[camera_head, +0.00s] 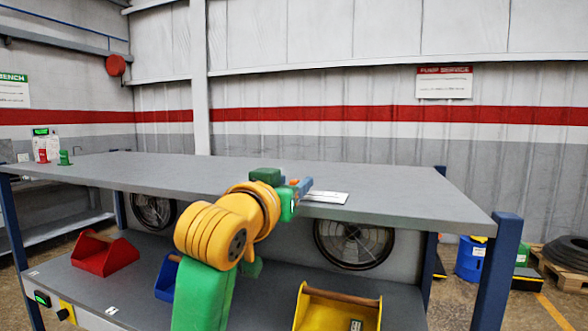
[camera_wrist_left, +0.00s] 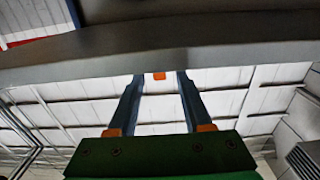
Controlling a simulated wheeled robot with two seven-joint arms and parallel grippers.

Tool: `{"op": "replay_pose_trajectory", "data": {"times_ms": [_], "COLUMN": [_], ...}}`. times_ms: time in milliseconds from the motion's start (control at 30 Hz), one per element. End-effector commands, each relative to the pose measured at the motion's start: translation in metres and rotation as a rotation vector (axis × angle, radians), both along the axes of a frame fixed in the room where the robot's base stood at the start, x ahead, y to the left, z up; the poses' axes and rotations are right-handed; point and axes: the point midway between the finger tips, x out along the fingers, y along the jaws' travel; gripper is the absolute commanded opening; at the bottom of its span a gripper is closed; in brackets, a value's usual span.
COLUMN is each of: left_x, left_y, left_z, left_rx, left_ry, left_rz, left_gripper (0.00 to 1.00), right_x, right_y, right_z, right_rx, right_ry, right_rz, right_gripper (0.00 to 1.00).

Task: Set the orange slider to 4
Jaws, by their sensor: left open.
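My left gripper (camera_head: 304,186) is over the grey bench top, left of a small white plate (camera_head: 326,197) lying on it. Its two blue-grey fingers are open. In the left wrist view a small orange block (camera_wrist_left: 159,76), which looks like the orange slider, shows between the fingertips. I cannot tell whether the fingers touch it. In the head view the slider cannot be told apart from the orange parts of the gripper. Any markings on the plate are too small to read, so the slider's setting cannot be told. My right gripper is out of view.
The bench top (camera_head: 400,192) is mostly clear, with red (camera_head: 43,156) and green (camera_head: 64,158) fittings at its far left. The lower shelf holds red (camera_head: 104,254), blue (camera_head: 167,277) and yellow (camera_head: 337,309) carriers. A blue post (camera_head: 497,270) stands at the right corner.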

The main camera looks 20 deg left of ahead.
Motion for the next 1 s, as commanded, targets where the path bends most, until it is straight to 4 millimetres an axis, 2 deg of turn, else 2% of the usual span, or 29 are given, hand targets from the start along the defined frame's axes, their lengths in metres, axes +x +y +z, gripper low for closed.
{"op": "replay_pose_trajectory", "data": {"times_ms": [33,100,300,333,500,1000], "left_x": [0.0052,0.0098,0.0110,0.0110,0.0108,0.0106], "left_y": [-0.0003,-0.0005,-0.0008,-0.0008,-0.0007,-0.0006], "left_z": [0.0027,0.0008,-0.0012,-0.0012,-0.0011,-0.0006], "left_rx": [0.000,0.001,0.001,0.001,0.001,0.000], "left_ry": [0.003,0.002,0.000,0.000,0.000,-0.001], "left_rz": [0.000,0.000,-0.001,-0.001,-0.001,-0.001], "left_gripper": [0.50,0.50,0.50,0.47,0.01,0.00], "right_x": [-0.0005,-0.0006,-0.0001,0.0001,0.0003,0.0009], "right_y": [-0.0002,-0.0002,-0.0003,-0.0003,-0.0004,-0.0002], "right_z": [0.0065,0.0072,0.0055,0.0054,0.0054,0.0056], "right_rx": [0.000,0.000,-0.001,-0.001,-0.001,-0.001], "right_ry": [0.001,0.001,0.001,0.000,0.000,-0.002], "right_rz": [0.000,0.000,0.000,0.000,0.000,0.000], "right_gripper": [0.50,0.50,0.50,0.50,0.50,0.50]}}
